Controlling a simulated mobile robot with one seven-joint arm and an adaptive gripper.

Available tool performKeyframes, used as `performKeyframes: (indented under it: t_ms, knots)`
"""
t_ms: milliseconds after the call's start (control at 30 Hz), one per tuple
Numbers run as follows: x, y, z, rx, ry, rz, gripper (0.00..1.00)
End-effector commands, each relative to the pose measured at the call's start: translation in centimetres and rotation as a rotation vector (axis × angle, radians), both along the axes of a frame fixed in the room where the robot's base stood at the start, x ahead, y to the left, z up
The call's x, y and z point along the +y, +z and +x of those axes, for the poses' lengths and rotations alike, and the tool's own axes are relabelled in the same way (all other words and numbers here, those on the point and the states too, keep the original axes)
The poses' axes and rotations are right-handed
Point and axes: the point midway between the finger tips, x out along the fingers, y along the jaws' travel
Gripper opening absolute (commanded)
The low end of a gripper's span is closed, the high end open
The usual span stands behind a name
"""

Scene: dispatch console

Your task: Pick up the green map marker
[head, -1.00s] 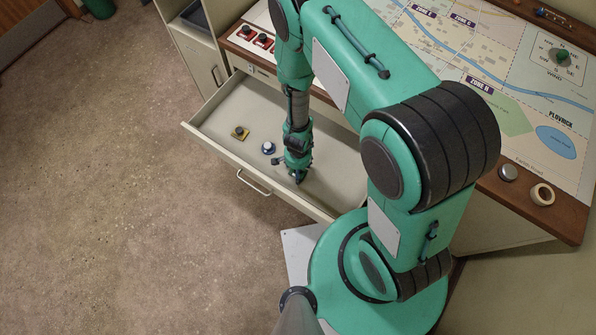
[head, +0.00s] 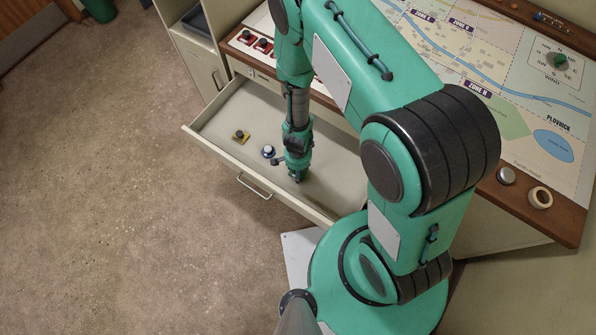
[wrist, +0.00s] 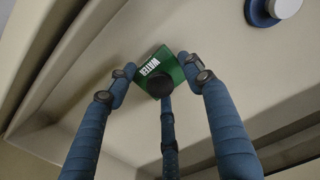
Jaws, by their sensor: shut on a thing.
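The green map marker (wrist: 159,57) shows in the wrist view as a green square plate with the white word WATER and a dark round knob.
The drawer's walls surround my gripper.

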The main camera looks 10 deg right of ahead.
Motion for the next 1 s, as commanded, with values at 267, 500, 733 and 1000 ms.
performKeyframes:
  t_ms: [267,500,733,1000]
  knots:
    - [-1.1,0.6,-0.6,0.000,-0.003,0.000,0.25]
    - [-3.4,0.6,-1.8,-0.001,-0.004,0.000,0.25]
    - [-6.6,0.6,-3.5,-0.002,-0.005,0.001,0.25]
    - [-10.7,0.6,-5.9,-0.001,-0.006,0.000,0.24]
